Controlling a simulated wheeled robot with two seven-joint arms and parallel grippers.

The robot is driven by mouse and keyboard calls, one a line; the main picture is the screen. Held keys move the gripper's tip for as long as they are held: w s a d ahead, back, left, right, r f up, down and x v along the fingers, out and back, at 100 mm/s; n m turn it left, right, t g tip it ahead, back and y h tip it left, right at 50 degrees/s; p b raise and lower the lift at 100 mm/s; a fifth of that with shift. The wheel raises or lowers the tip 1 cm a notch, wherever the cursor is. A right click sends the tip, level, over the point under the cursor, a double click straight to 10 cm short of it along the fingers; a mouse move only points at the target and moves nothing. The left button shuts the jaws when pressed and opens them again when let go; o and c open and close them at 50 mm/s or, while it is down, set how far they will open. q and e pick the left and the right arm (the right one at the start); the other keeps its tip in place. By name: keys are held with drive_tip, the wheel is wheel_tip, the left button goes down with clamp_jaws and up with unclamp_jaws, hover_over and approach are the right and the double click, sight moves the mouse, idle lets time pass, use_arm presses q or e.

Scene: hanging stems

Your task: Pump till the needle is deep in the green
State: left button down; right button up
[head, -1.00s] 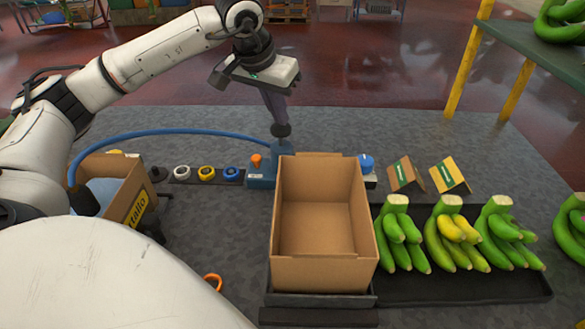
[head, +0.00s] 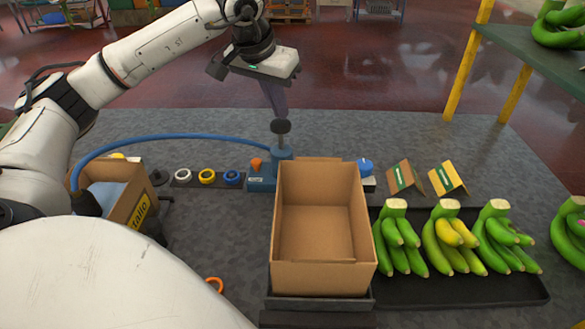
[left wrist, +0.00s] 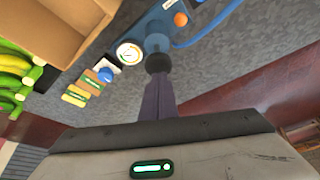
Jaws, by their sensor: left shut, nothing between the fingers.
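The blue pump (head: 262,183) stands behind the cardboard box, with an orange knob (head: 257,164) on it. Its black plunger knob (head: 280,127) is raised on a short rod; it also shows in the left wrist view (left wrist: 157,63). My left gripper (head: 279,110) points down with its fingers shut and empty, the tips at the top of the plunger knob. The round white gauge (left wrist: 129,53) shows in the left wrist view beside the pump; its needle is too small to read surely. The box hides the gauge in the head view. My right gripper is not in view.
The open, empty cardboard box (head: 281,255) stands in front of the pump. A blue hose (head: 170,138) arches left. A blue knob (head: 365,166), two signs (head: 404,177) and banana bunches (head: 446,240) are at right. Several ring-shaped pieces (head: 207,177) lie left of the pump.

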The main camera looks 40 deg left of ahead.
use_arm(q)
wheel_tip(320, 180, up, 7)
idle(0.6)
idle(0.5)
